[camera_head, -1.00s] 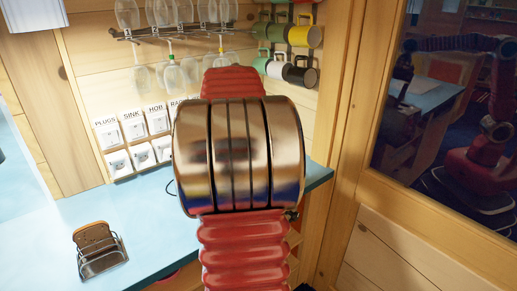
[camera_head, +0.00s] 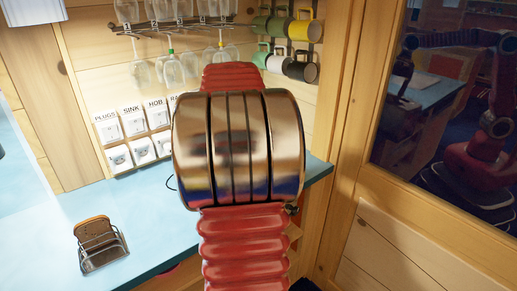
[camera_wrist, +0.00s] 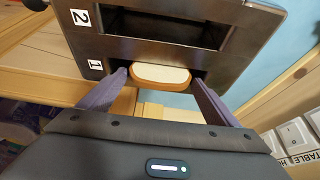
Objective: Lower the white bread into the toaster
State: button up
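In the wrist view, the white bread (camera_wrist: 160,74), pale with a brown crust edge, sits between the fingers of my gripper (camera_wrist: 160,80). The fingers are at its two ends, and the gripper looks shut on it. The bread is at the slot marked 1 of the dark metal toaster (camera_wrist: 150,50); how deep it sits in the slot I cannot tell. The slot marked 2 (camera_wrist: 150,28) looks dark and empty. In the head view, my arm hides the gripper, the bread and the toaster.
A metal rack (camera_head: 103,252) with brown bread (camera_head: 94,228) stands on the blue counter (camera_head: 165,235) at left. Labelled switches and sockets (camera_head: 132,137) line the wall. Glasses (camera_head: 175,68) and mugs (camera_head: 302,67) hang above. A glass pane (camera_head: 445,110) at right shows a red arm.

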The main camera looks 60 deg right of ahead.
jog(key=shift+o, duration=0.8)
jog(key=shift+s+a+f, duration=0.1)
jog(key=shift+a+f, duration=0.05)
jog(key=shift+f, duration=0.5)
jog(key=shift+r, duration=0.1)
jog(key=v, duration=1.4)
jog(key=shift+d+r, duration=0.2)
jog(key=shift+r, duration=0.3)
